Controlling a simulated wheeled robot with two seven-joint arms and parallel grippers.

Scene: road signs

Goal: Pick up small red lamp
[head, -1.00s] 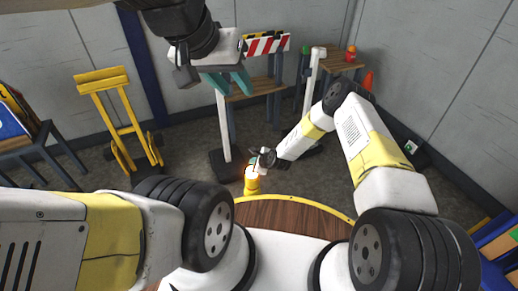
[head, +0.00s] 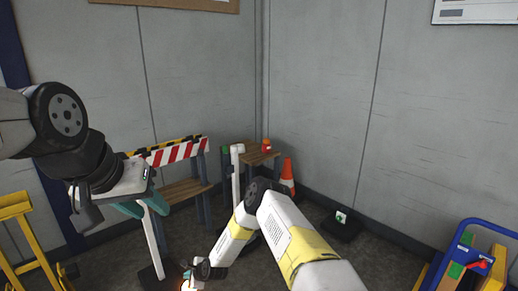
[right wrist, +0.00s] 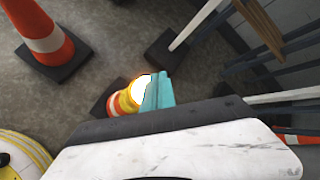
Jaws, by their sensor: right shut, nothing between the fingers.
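The small red lamp (head: 266,146), red on top with an orange lower part, stands on a wooden stool (head: 250,157) near the back corner. My left gripper (head: 143,208), with teal fingers, is open and empty at the left, in front of the striped barrier and well apart from the lamp. My right gripper (head: 188,282) is low at the bottom edge of the head view, far below the lamp. In the right wrist view its teal fingers (right wrist: 158,92) are shut and empty. They partly cover a glowing yellow lamp (right wrist: 128,102) above an orange and white striped body.
A red-and-white barrier (head: 170,153) stands left of the stool, with a white post (head: 236,175) in front of the stool. A traffic cone (head: 287,175) is right of it. A blue cart (head: 460,262) is at far right. Floor between cone and cart is partly free.

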